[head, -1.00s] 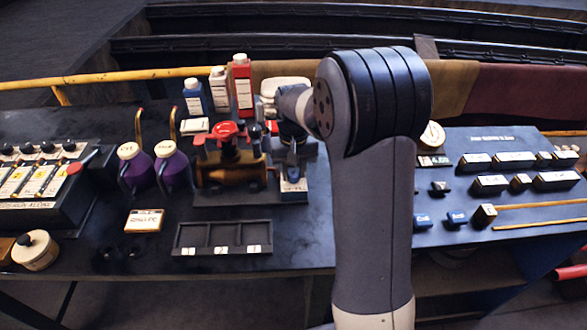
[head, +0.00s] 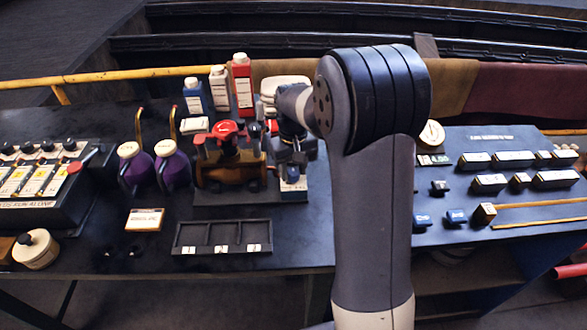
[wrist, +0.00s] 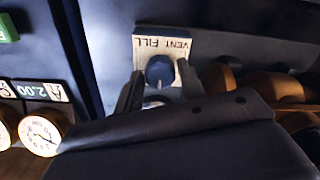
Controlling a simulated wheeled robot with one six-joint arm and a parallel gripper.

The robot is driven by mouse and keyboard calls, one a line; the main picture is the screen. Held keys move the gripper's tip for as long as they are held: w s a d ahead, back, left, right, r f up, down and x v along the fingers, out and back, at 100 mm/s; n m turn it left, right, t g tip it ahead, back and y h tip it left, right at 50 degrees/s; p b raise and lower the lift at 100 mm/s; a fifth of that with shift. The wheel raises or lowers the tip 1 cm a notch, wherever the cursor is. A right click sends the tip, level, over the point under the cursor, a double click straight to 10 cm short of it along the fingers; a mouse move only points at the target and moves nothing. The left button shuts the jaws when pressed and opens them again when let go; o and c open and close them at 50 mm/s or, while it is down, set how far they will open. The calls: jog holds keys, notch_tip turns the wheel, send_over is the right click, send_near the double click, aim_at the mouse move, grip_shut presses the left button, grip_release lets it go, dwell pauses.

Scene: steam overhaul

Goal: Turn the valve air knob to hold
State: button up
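In the wrist view, a round dark blue knob (wrist: 160,72) sits on a white plate (wrist: 205,46) printed VENT and FILL. No HOLD mark is readable. My gripper (wrist: 160,73) has one dark finger on each side of the knob, with a narrow gap showing on both sides, so it looks open around it. In the head view, my gripper (head: 292,160) points down at the right end of the red-handled valve stand. The white plate (head: 293,184) shows just in front of it; the knob is hard to make out there.
The red-handled valve (head: 228,140) stands close to the left of my gripper. Bottles (head: 243,82) stand behind it, and purple jugs (head: 172,165) are further left. A three-slot tray (head: 222,238) lies in front. A gauge (wrist: 40,135) shows in the wrist view.

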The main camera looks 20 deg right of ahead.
aim_at(294, 172)
jog(key=shift+o, duration=1.4)
notch_tip(294, 172, up, 11)
jog(key=shift+f, duration=0.1)
notch_tip(294, 172, down, 11)
jog(key=shift+r, duration=0.15)
jog(key=shift+m, duration=0.3)
